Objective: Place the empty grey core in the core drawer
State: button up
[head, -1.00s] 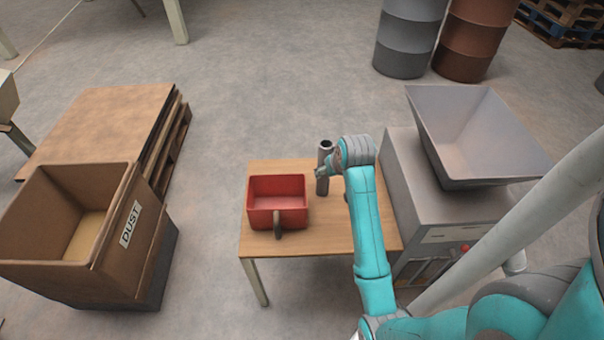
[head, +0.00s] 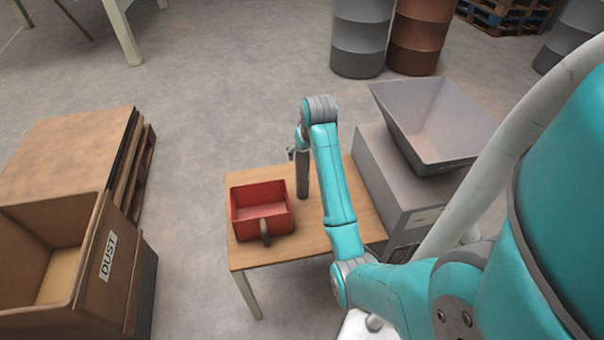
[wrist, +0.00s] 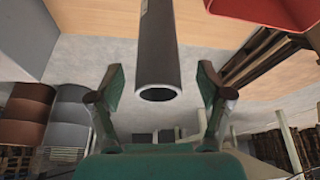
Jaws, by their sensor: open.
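The grey core (head: 302,178) is a dark grey tube standing upright on the wooden table (head: 285,253). Its open, hollow end shows in the wrist view (wrist: 158,60). My gripper (head: 296,150) is at the core's upper end, which it partly hides in the head view. In the wrist view my gripper (wrist: 162,88) has its two fingers spread on either side of the core's end, with gaps on both sides. A red open-topped box with a dark handle (head: 250,222) sits left of the core. I cannot tell which thing is the core drawer.
A grey machine with a hopper (head: 435,120) stands right of the table. A brown box marked DUST (head: 90,270) and a pallet stack (head: 75,150) are at left. Drums (head: 360,40) stand behind. Bare floor lies between the table and the DUST box.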

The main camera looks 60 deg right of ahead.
aim_at(303, 173)
jog(key=shift+x, duration=2.55)
jog(key=shift+d+r, duration=0.1)
jog(key=shift+d, duration=0.05)
jog(key=c, duration=1.3)
